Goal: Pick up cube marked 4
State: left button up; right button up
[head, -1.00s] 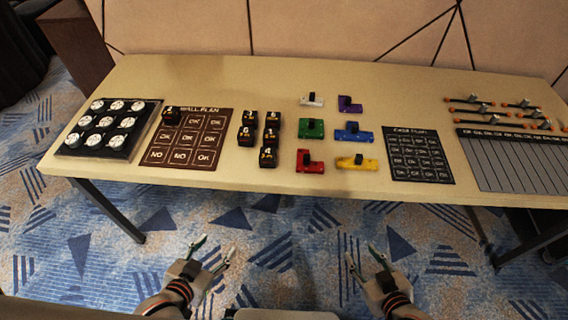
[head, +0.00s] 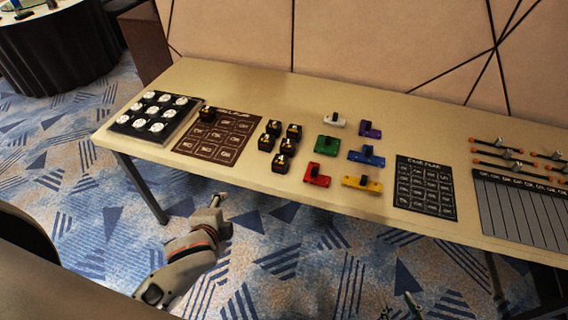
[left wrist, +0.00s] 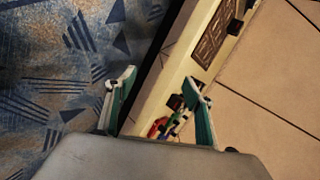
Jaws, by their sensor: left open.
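Several black cubes with pale marks stand in a cluster on the table. The frontmost cube (head: 281,162) appears to be the one marked 4, though its digit is blurred now. My left gripper (head: 222,198) is in front of the table's front edge, left of and apart from the cubes. In the left wrist view my left gripper (left wrist: 160,95) is open and empty, with table and floor behind its fingers. My right gripper (head: 398,304) shows only its fingertips at the bottom edge of the head view; they look apart, with nothing seen between them.
The table (head: 250,90) carries a brown wall plan board (head: 217,134) with one cube on it, a black tray of white discs (head: 152,116), coloured blocks (head: 321,174) and a dark plan card (head: 425,187). The table's front edge lies between my grippers and the cubes.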

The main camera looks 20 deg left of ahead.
aim_at(278, 166)
pick_arm(q)
jog(key=w+d+m+t+h, duration=0.1)
jog(key=w+d+m, duration=0.1)
jog(key=w+m, duration=0.3)
jog(key=w+d+m+t+h, duration=0.1)
jog(key=w+d+m, duration=0.2)
jog(key=w+m, duration=0.3)
jog(key=w+d+f+m+t, duration=0.1)
jog(key=w+d+m, duration=0.2)
jog(key=w+m, duration=0.3)
jog(key=shift+w+m+t+h, duration=0.15)
jog(key=shift+m+h, duration=0.05)
jog(key=shift+m, duration=1.1)
jog(key=shift+w+m+t+h, duration=0.1)
jog(key=shift+m+t+h, duration=0.1)
jog(key=shift+m, duration=1.1)
jog(key=shift+d+b+x, duration=0.15)
jog(key=shift+b+x, duration=0.05)
jog(key=shift+x, duration=1.75)
jog(key=shift+d+b+x, duration=0.15)
jog(key=shift+b+x, duration=0.05)
jog(key=shift+x, duration=1.8)
jog(key=shift+r, duration=0.1)
jog(key=c, duration=1.2)
